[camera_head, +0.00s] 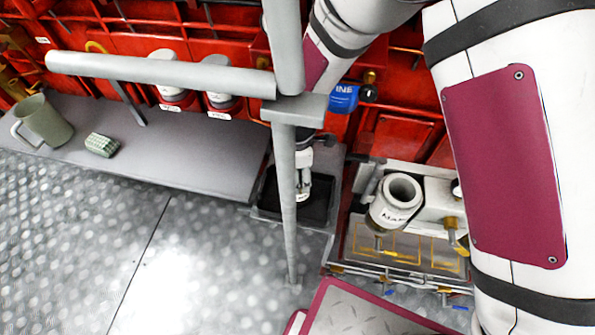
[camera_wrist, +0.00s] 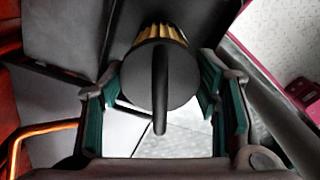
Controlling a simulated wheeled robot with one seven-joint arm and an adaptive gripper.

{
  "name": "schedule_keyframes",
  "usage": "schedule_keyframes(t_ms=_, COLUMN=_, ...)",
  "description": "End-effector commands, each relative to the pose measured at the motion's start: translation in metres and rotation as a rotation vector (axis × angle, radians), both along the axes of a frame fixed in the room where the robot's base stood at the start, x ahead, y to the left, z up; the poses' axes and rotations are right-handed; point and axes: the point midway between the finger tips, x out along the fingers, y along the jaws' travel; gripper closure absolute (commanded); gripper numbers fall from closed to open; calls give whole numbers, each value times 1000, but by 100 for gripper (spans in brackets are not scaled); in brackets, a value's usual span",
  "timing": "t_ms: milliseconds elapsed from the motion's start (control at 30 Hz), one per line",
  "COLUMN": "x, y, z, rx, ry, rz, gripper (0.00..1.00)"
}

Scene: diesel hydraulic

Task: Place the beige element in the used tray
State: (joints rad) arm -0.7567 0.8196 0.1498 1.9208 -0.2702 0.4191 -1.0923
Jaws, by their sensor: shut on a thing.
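In the wrist view, my gripper (camera_wrist: 158,72) is shut on the beige element (camera_wrist: 170,33), its teal-padded fingers on either side. The element has beige pleats and a black end cap with a raised bar that faces the camera. In the head view, my gripper (camera_head: 304,158) is partly hidden behind a grey post and hangs above a dark open tray (camera_head: 321,213). The post also covers part of this tray. I cannot read a label on it, so I cannot tell whether it is the used tray.
A grey post and rail (camera_head: 160,73) stand in front of the gripper. A labelled housing (camera_head: 389,213) stands in a clear-walled basin at right. A mug (camera_head: 44,123) and a green-white block (camera_head: 102,145) are on the grey shelf (camera_head: 200,160), whose middle is clear.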

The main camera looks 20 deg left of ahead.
Motion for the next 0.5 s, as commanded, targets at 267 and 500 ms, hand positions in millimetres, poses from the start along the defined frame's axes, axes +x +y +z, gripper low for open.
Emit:
schedule_keyframes(t_ms=267, x=0, y=0, z=-2, rx=-1, ry=1, rz=0, gripper=24)
schedule_keyframes(t_ms=500, x=0, y=0, z=-1, rx=0, ry=0, rz=0, gripper=24)
